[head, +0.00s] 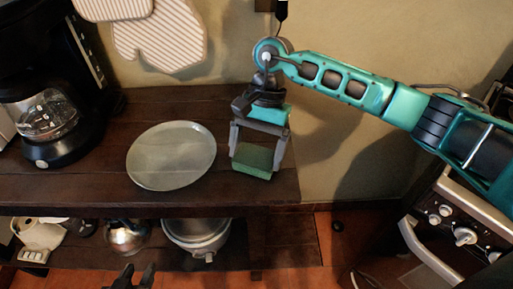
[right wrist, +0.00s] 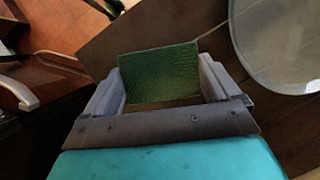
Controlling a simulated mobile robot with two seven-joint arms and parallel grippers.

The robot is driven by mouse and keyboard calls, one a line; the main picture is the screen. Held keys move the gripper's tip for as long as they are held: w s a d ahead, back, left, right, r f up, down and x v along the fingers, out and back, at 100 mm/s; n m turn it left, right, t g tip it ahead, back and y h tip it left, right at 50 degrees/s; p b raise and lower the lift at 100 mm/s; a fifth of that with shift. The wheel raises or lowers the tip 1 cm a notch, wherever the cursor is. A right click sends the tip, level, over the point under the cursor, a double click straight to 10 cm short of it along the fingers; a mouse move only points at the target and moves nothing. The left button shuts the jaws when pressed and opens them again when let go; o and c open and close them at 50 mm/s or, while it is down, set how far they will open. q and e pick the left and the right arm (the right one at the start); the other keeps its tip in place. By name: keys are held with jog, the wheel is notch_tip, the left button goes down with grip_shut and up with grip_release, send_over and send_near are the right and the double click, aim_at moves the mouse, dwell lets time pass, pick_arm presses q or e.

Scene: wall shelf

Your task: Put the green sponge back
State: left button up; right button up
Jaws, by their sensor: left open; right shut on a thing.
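The green sponge (head: 253,158) is between the fingers of my right gripper (head: 256,150), near the right end of the dark wooden shelf (head: 90,188) in the head view. In the right wrist view the sponge (right wrist: 159,74) spans the gap between both fingers (right wrist: 160,88), and the gripper is shut on it. I cannot tell from the frames whether the sponge touches the shelf top. My left gripper (head: 133,278) shows only as dark fingertips at the bottom edge of the head view. Its fingers are apart and nothing shows between them.
A round grey plate (head: 171,155) lies left of the sponge; it also shows in the right wrist view (right wrist: 285,40). A coffee maker (head: 50,110) stands far left. Oven mitts (head: 160,38) hang on the wall. Pots (head: 196,236) sit on the lower shelf. A stove (head: 455,225) stands right.

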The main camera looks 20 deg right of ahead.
jog(key=shift+f, duration=0.15)
jog(key=o, duration=0.7)
jog(key=shift+o, duration=0.2)
jog(key=shift+r, duration=0.25)
jog(key=v, duration=1.2)
jog(key=shift+b, duration=0.4)
jog(key=shift+f, duration=0.1)
